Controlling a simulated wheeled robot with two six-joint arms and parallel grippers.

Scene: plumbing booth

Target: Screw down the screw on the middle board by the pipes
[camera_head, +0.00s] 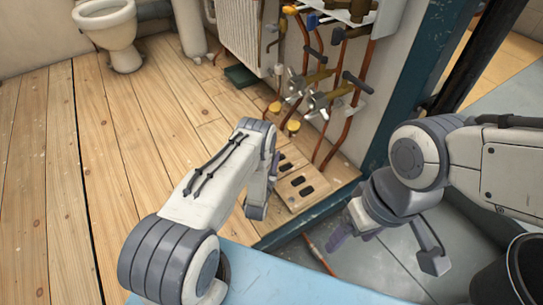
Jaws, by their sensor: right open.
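Copper pipes (353,97) with valves and fittings run down the wall to the wooden floor boards (150,125). I cannot make out the screw or tell which board is the middle one. A pale slotted piece (303,185) lies on the floor by the pipe feet. My right gripper (388,249) is open and empty, its fingers spread over the grey floor in front of the blue frame. My left arm reaches up in the middle, its end bending down beside the slotted piece. Its gripper (257,208) is mostly hidden by the arm, so its jaws do not show.
A white toilet (108,29) and a radiator (239,30) stand at the back. A blue door frame (400,100) and its low sill divide boards from grey floor. A thin orange item (319,254) lies by the sill. A dark bucket (520,272) is at lower right. The left boards are clear.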

